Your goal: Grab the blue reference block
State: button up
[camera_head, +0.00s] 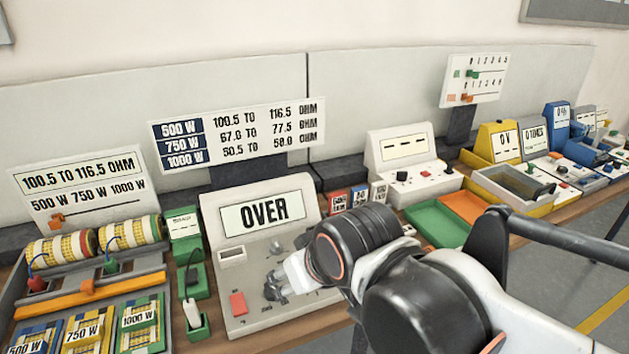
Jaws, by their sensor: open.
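The blue reference block (360,196) appears to be the small blue labelled block in a short row behind my arm, between a red block (336,203) and a grey block (379,193). Its lower part is hard to make out. My gripper (274,291) is over the front panel of the meter that reads OVER (262,212). It is open, small in view, and shows nothing between its fingers. It is to the left of and nearer than the blue block, well apart from it. My arm comes in from the right and covers part of the bench.
A tray with wire-wound rolls (130,233) and wattage-marked cards is at the left, beside green holders (195,280). A white meter (400,150) stands behind; several coloured instruments fill the right.

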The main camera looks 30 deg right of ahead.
aim_at(359, 195)
jog(key=k+l+z, duration=0.1)
jog(key=z, duration=0.35)
jog(key=l+z, duration=0.15)
jog(key=z, duration=0.25)
jog(key=k, duration=0.05)
